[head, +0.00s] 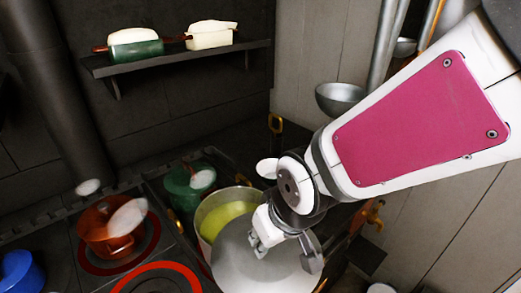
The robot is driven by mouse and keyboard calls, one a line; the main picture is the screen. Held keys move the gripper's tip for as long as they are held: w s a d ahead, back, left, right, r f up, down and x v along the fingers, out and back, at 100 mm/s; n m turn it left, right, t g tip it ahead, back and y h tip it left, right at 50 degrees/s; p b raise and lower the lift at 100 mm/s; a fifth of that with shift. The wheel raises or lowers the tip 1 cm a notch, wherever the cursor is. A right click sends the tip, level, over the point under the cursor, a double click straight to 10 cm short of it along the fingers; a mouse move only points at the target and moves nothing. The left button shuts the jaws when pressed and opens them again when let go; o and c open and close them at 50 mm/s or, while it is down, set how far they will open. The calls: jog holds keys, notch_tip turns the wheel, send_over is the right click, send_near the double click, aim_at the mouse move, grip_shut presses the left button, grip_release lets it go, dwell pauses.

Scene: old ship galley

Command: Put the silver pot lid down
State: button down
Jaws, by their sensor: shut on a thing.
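The silver pot lid (235,268) is a wide grey disc in the lower middle of the head view. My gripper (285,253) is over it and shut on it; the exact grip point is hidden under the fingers. The lid overlaps the near side of a pale pot (207,210) with yellow-green contents. I cannot tell whether the lid touches the pot's rim. The lid's lower edge reaches the bottom of the picture.
An orange-red pot (95,232) stands on a red-ringed burner at left. A green pot (178,192) stands behind the pale pot. A blue pot (18,272) is at lower left. The front red-ringed burner (150,272) is bare where visible.

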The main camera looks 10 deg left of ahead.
jog(key=w+a+f+p, duration=0.1)
jog(key=w+a+f, duration=0.1)
jog(key=w+a, duration=0.2)
jog(key=w+a+f+p, duration=0.1)
jog(key=w+a+f, duration=0.1)
jog(key=w+a, duration=0.3)
jog(key=w, duration=0.4)
jog(key=shift+f, duration=0.3)
jog(key=shift+w+a+f, duration=0.1)
jog(key=c, duration=1.3)
grip_release()
jog(key=shift+f, duration=0.1)
